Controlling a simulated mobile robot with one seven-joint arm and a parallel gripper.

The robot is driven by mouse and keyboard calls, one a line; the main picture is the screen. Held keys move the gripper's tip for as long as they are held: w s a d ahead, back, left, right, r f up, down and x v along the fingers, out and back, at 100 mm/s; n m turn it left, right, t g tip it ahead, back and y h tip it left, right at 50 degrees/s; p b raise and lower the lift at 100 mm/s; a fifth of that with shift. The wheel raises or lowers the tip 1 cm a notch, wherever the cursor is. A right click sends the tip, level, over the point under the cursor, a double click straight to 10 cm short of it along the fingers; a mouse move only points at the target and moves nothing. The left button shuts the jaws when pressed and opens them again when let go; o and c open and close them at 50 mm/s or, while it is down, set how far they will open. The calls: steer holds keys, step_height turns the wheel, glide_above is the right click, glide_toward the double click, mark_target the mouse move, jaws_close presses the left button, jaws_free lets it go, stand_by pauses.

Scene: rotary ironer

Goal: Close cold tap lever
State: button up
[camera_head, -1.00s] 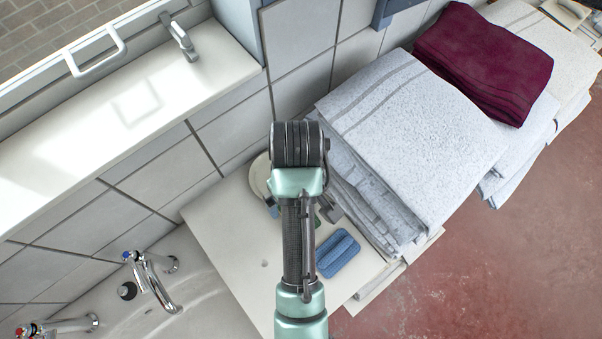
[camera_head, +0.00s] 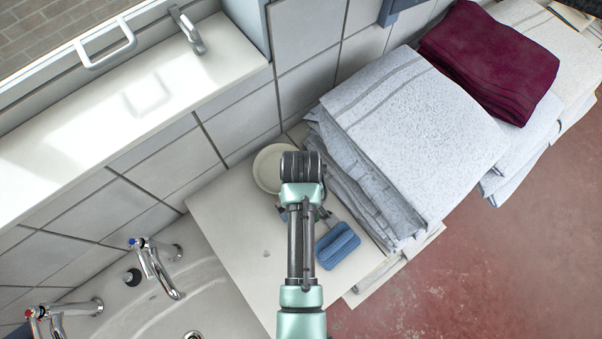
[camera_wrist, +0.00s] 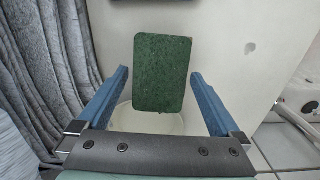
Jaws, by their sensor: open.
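The cold tap (camera_head: 157,264), chrome with a blue-marked top, stands at the left on the back rim of the white sink (camera_head: 215,300). A second chrome tap with a red-marked top (camera_head: 62,314) stands further left. My arm reaches up the middle of the head view, over the counter beside the sink and well to the right of the cold tap. In the wrist view my gripper (camera_wrist: 160,95) has two blue fingers spread wide. A green pad (camera_wrist: 162,73) shows between them, and I cannot tell its distance from the fingers. No tap lever shows clearly in the wrist view.
A blue sponge (camera_head: 337,245) and a cream round dish (camera_head: 271,168) lie on the counter (camera_head: 228,222). Folded grey towels (camera_head: 415,135) and a maroon cloth (camera_head: 490,58) are stacked at the right. A tiled wall and a white sill (camera_head: 110,125) run behind the sink.

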steer(key=shift+f, duration=0.7)
steer(key=shift+c, duration=0.3)
steer(key=c, duration=1.2)
step_height(320, 180, up, 10)
steer(key=shift+f+b, duration=0.1)
steer(key=shift+b, duration=0.35)
steer(key=m+b, duration=0.1)
steer(key=m, duration=0.1)
steer(key=w+f+m+b, duration=0.1)
steer(key=shift+w+f+m, duration=0.1)
steer(key=shift+f+m, duration=0.1)
steer(key=shift+m, duration=0.2)
steer(key=m, duration=0.1)
steer(key=w+m+b, duration=0.1)
steer(key=m, duration=0.1)
steer(key=shift+a+f, duration=0.1)
steer(key=shift+f, duration=0.2)
